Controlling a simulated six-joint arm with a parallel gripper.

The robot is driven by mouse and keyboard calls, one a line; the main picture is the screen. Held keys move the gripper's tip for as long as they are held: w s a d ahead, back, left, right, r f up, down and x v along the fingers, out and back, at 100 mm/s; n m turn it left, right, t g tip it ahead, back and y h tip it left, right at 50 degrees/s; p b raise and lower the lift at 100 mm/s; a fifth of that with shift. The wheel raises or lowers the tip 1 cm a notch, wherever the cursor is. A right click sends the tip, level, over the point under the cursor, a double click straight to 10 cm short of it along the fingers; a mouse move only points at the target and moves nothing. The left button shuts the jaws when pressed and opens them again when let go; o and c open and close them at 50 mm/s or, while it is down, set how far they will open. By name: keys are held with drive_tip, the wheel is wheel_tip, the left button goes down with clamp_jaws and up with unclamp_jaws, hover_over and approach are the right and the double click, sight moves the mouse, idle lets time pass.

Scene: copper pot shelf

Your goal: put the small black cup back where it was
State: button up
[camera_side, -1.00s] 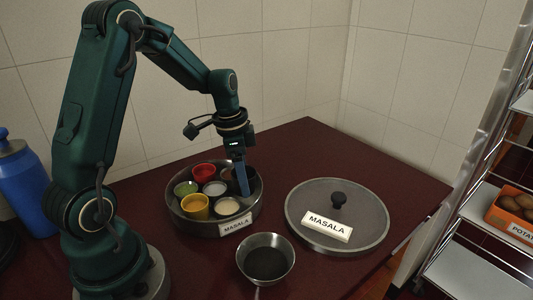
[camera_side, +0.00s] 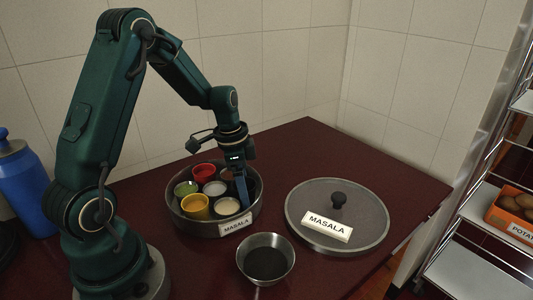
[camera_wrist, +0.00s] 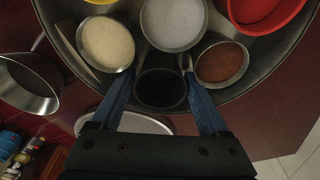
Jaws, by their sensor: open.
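The small black cup (camera_wrist: 161,90) stands in the round masala tin (camera_wrist: 268,72), against its wall, between the cream cup (camera_wrist: 107,44) and the brown cup (camera_wrist: 222,63) in the wrist view. The tin (camera_side: 202,229) stands on the table in the side view, where I cannot make out the black cup behind my fingers. My gripper (camera_wrist: 158,78) is open, with one blue finger on each side of the black cup. In the side view my gripper (camera_side: 242,197) points down into the right part of the tin. I cannot tell whether the fingers touch the cup.
The tin also holds red (camera_side: 203,171), green, yellow (camera_side: 196,206) and pale grey cups. A round lid (camera_side: 365,232) labelled MASALA lies to the right. A metal pan (camera_side: 265,259) stands in front. The table behind the lid is clear.

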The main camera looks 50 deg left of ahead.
wheel_tip(320, 180, up, 11)
drive_tip(key=s, duration=0.1)
drive_tip(key=s+d+r+n+t, duration=0.3)
drive_tip(key=s+d+n, duration=0.3)
drive_tip(key=s+d, duration=0.5)
drive_tip(key=shift+s+d+t+y, duration=0.3)
drive_tip(key=shift+s+t+y, duration=0.1)
drive_tip(key=shift+s+t, duration=0.15)
